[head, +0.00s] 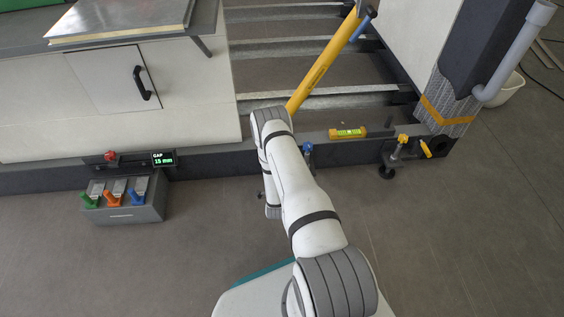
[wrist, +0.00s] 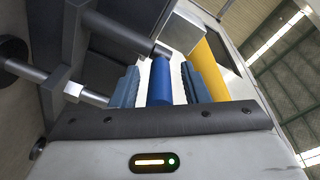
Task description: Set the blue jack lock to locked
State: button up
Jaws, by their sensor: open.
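In the wrist view, a blue cylinder (wrist: 160,82) stands between the two blue-grey fingers of my gripper (wrist: 160,68). The fingers are open, with a narrow gap visible on each side of the cylinder. My gripper is hidden behind my arm there. I cannot tell the lock's setting.
A yellow-knobbed jack (head: 402,140) stands right along the sill, near a yellow spirit level (head: 348,133). A yellow pole (head: 325,65) leans over the steps. A grey box (head: 125,214) with green, orange and blue handles sits left, below a gap display (head: 163,158).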

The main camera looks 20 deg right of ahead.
jog(key=p+v, duration=0.2)
jog(key=v, duration=0.5)
jog(key=shift+s+p, duration=0.25)
jog(key=shift+p, duration=0.1)
jog(key=shift+a, duration=0.1)
